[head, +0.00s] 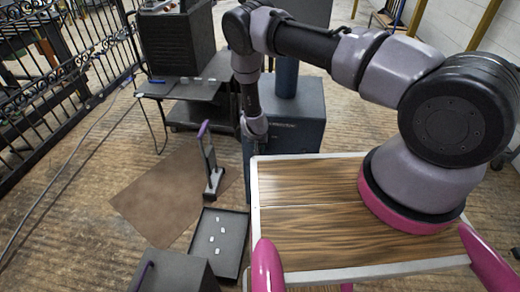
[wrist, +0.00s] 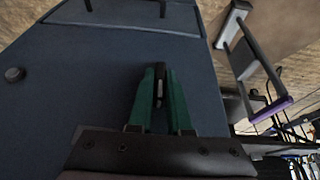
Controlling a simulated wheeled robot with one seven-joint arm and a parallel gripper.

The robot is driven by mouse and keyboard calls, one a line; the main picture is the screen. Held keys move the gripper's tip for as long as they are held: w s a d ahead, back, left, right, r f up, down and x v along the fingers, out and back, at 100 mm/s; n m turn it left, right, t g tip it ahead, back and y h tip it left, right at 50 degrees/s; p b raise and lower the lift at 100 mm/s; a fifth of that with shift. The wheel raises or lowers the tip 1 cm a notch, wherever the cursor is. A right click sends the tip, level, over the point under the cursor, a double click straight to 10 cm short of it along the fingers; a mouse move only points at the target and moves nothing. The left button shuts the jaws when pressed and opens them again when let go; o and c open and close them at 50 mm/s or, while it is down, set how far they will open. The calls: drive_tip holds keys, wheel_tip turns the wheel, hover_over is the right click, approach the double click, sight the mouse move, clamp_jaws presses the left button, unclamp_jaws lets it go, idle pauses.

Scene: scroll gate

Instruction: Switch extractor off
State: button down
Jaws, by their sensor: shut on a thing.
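The extractor (head: 297,137) is a dark blue box with a hose or column rising from its top, behind the wooden-topped table. Its flat face (wrist: 85,75) fills much of the wrist view, with a round dark knob (wrist: 14,75) at the left. My gripper (wrist: 160,75) has green fingers close together in front of this face. They are shut on a small grey switch (wrist: 159,90), of which only a narrow strip shows between them. In the head view my arm reaches down to the extractor's left side, and the fingers cannot be made out there. The switch's position cannot be told.
A wooden-topped table (head: 305,185) stands in front of the extractor. A stand with a purple handle (head: 208,155) is left of it; a tray with small white pieces (head: 232,245) lies nearer. A dark machine on a bench (head: 180,45) and a black gate (head: 60,70) are farther left.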

drive_tip(key=shift+a+f+n+g+h, duration=0.15)
drive_tip(key=shift+n+h, duration=0.1)
drive_tip(key=shift+h, duration=0.7)
drive_tip(key=shift+a+r+n+g+h, duration=0.1)
drive_tip(key=shift+n+h, duration=0.1)
drive_tip(key=shift+h, duration=0.8)
drive_tip(key=shift+a+f+n+g+h, duration=0.15)
drive_tip(key=shift+n+h, duration=0.1)
drive_tip(key=shift+h, duration=1.3)
drive_tip(key=shift+s+d, duration=0.1)
drive_tip(key=shift+d, duration=0.05)
drive_tip(key=c, duration=0.8)
unclamp_jaws()
drive_tip(key=shift+c, duration=0.2)
drive_tip(key=v, duration=1)
drive_tip(key=shift+a+r, duration=0.25)
drive_tip(key=shift+a, duration=0.15)
